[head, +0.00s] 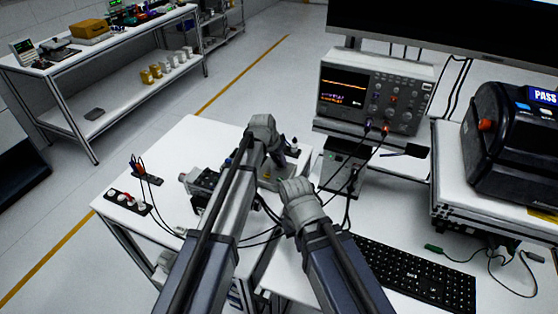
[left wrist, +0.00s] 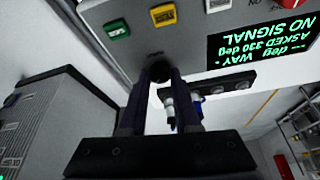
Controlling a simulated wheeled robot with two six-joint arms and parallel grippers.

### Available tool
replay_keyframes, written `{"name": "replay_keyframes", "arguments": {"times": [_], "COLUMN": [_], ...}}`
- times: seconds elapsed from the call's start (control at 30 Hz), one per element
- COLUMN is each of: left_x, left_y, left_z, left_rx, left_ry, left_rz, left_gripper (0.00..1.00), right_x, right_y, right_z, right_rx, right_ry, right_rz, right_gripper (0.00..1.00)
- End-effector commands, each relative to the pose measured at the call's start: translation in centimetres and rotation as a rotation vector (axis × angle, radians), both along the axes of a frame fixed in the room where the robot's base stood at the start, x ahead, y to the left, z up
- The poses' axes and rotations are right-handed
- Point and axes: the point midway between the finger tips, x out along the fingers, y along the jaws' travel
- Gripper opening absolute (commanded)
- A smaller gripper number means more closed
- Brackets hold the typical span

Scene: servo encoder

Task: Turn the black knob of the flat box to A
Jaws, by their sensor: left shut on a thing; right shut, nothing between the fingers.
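The flat box (left wrist: 190,42) fills the top of the left wrist view, seen upside down. It has a green button (left wrist: 117,29), a yellow button (left wrist: 163,14), part of a red one and a dark screen (left wrist: 262,42) reading "ASKED 330 deg" and "NO SIGNAL". My left gripper (left wrist: 158,84) is shut on the black knob (left wrist: 158,70), which shows only partly between the fingertips. No letter A is readable. In the head view my left gripper (head: 263,130) hides much of the flat box (head: 275,182). My right gripper (head: 299,190) is shut and empty, lower and to the right.
A dark motor-like unit (head: 203,182) stands left of the arms on the white table (head: 190,135). A power strip (head: 128,202) and cables lie farther left. An oscilloscope (head: 375,93), a keyboard (head: 415,275) and a black case (head: 512,135) are at the right.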

Motion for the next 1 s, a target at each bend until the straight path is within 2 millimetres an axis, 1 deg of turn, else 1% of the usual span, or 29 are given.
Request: {"name": "replay_keyframes", "arguments": {"times": [0.27,0.8,1.0], "left_x": [-0.12,-0.15,-0.14], "left_y": [-0.1,-0.52,-0.59], "left_z": [-0.01,0.0,-0.01], "left_rx": [0.001,0.001,0.001], "left_ry": [0.001,0.0,0.0], "left_rz": [0.07,0.499,0.633], "left_gripper": [0.0,0.0,0.0], "right_x": [0.0,0.0,0.0], "right_y": [0.0,0.0,0.0], "right_z": [0.0,0.0,0.0], "right_rx": [0.0,0.0,0.0], "right_ry": [0.0,0.0,0.0], "right_rz": [0.0,0.0,0.0], "right_gripper": [0.0,0.0,0.0]}}
